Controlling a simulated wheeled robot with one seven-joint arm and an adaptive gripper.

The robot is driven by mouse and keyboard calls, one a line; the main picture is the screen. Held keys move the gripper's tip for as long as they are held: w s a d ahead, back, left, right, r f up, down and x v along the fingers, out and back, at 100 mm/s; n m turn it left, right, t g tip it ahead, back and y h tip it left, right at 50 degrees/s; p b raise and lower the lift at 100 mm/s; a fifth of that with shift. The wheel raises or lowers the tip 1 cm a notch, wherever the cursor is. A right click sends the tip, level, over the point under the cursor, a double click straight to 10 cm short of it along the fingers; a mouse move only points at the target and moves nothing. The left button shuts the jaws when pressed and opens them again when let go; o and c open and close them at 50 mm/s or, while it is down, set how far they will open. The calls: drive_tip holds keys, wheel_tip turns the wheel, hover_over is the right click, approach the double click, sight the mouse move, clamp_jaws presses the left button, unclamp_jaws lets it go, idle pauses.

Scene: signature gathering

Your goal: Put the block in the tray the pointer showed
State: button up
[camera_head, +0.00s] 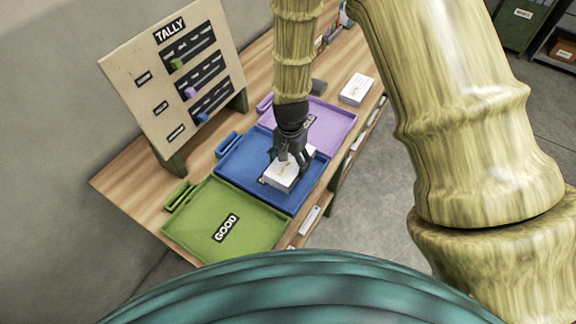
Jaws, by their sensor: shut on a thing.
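My gripper (291,160) points down over the blue tray (235,167) and is shut on a white block (281,179) with small print on its top. The block is within the blue tray's outline; I cannot tell whether it touches the tray floor. A green tray (195,222) labelled GOOD lies nearer. A purple tray (335,122) lies farther back, its label partly hidden by my gripper. The blue tray's label is hidden. No separate pointer shows clearly; the board has green, purple and blue markers.
A TALLY board (150,85) stands upright at the left on the wooden table (125,185). Another white block or stack (356,89) lies on the table at the back right, with a small dark object (318,87) beside the purple tray. Shelves stand far right.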

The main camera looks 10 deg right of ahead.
drive_tip(key=shift+a+f, duration=0.2)
drive_tip(key=shift+a, duration=0.1)
drive_tip(key=shift+s+f+p, duration=0.2)
drive_tip(key=shift+f+p, duration=0.25)
drive_tip(key=shift+w+f+p, duration=0.1)
drive_tip(key=shift+f+p, duration=0.35)
drive_tip(key=shift+f, duration=0.75)
drive_tip(key=shift+f, duration=0.2)
drive_tip(key=o, duration=1.3)
drive_tip(key=shift+r, duration=0.1)
drive_tip(key=shift+r+b, duration=1.95)
drive_tip(key=shift+r, duration=4.15)
